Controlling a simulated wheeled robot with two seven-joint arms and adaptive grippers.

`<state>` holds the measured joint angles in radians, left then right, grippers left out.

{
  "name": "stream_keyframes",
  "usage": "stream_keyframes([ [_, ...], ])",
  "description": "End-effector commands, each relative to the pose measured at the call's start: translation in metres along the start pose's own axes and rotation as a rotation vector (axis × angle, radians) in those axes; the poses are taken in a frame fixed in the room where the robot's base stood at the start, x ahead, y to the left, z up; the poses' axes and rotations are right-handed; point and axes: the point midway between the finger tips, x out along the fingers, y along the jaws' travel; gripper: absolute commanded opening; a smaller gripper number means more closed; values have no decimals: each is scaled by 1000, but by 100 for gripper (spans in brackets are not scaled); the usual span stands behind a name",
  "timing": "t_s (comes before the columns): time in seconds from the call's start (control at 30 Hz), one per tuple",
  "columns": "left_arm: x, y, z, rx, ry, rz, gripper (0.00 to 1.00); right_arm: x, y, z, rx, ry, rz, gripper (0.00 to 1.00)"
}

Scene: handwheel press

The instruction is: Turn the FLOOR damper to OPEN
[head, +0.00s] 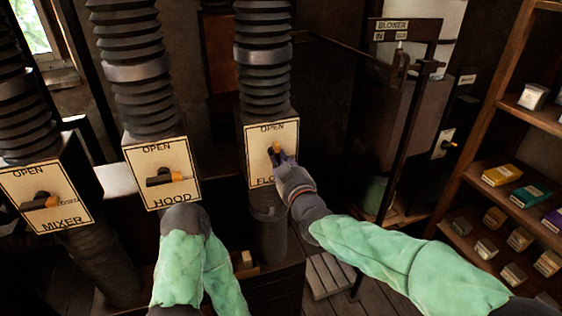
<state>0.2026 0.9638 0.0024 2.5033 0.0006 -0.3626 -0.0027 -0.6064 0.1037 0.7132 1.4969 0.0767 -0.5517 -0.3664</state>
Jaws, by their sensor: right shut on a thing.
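The FLOOR damper plate (258,136) is a cream panel on a box below the right-hand ribbed duct, with OPEN at its top. Its lower lettering is partly hidden by my right gripper.
The HOOD damper (162,172) and MIXER damper (46,196) stand to the left, their levers pointing sideways. A BLOWER frame (392,30) stands at the right, beside a shelf (486,110) with small boxes. A slatted wooden piece (326,275) lies on the floor.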

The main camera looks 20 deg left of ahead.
Motion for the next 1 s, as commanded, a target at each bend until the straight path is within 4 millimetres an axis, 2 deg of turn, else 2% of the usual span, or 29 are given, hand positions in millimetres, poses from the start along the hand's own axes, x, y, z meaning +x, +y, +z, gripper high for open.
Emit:
stream_keyframes([
  [0.07, 0, 0, 0, 0, 0, 0, 44, 0, -1, 4, -2, -7, -2, 0],
  [0.1, 0, 0, 0, 0, 0, 0, 44, 0, -1, 4, -2, -7, -2, 28],
  [0.17, 0, 0, 0, 0, 0, 0, 44, 0, -1, 4, -2, -6, -2, 44],
  [0.47, 0, 0, 0, 0, 0, 0, 44, 0, 0, 1, 0, -2, -1, 44],
  [0.63, 0, 0, 0, 0, 0, 0, 44, -7, 0, 0, 0, -1, -1, 44],
  [0.77, 0, 0, 0, 0, 0, 0, 44, -22, 0, -1, 0, 0, 0, 44],
  [1.0, 0, 0, 0, 0, 0, 0, 44, -60, 0, 0, 0, -1, -1, 44],
])
